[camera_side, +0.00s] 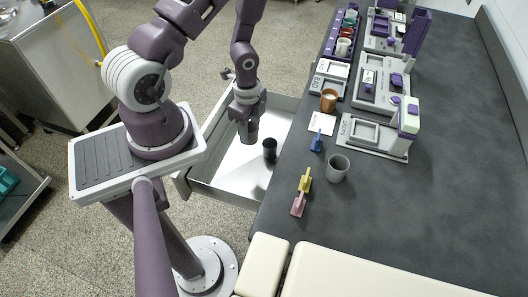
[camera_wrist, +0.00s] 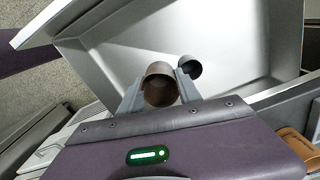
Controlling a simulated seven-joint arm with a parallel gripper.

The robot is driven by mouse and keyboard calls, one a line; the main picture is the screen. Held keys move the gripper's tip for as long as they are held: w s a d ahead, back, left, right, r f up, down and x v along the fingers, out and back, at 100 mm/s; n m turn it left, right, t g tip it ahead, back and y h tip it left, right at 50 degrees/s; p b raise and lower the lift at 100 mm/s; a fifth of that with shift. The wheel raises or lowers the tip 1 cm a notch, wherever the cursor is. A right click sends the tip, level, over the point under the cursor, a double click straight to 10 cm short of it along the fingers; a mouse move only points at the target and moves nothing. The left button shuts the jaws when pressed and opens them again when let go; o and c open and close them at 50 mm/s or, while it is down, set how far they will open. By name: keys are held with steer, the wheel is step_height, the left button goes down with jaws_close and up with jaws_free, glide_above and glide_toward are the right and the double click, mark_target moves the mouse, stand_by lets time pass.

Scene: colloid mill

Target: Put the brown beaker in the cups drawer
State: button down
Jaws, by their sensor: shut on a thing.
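My gripper (camera_wrist: 160,90) is shut on the brown beaker (camera_wrist: 158,72), with one finger on each side of its wall. The wrist view looks into its open mouth. In the side view my gripper (camera_side: 247,138) points down inside the open drawer (camera_side: 205,170), and the beaker is hard to make out there. I cannot tell whether the beaker touches the drawer floor. The drawer has a pale floor and grey walls, and it shows in the wrist view too (camera_wrist: 240,35). A black cup (camera_side: 270,149) stands in it, just right of my gripper; it also shows in the wrist view (camera_wrist: 190,67).
The dark counter (camera_side: 420,220) borders the drawer on the right. On it stand an orange-brown mug (camera_side: 329,101), a grey cup (camera_side: 338,168), and blue (camera_side: 316,141), yellow (camera_side: 305,180) and pink (camera_side: 298,204) scoops. The drawer floor left of my gripper is clear.

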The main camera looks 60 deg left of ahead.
steer(key=shift+m, duration=0.9)
steer(key=s+d+f, duration=0.1)
steer(key=f, duration=0.3)
steer(key=s+d+f, duration=0.1)
steer(key=f, duration=0.3)
steer(key=s+d+f, duration=0.1)
steer(key=d+f, duration=0.1)
steer(key=f, duration=0.2)
steer(key=shift+s, duration=0.25)
steer(key=c, duration=0.8)
jaws_free()
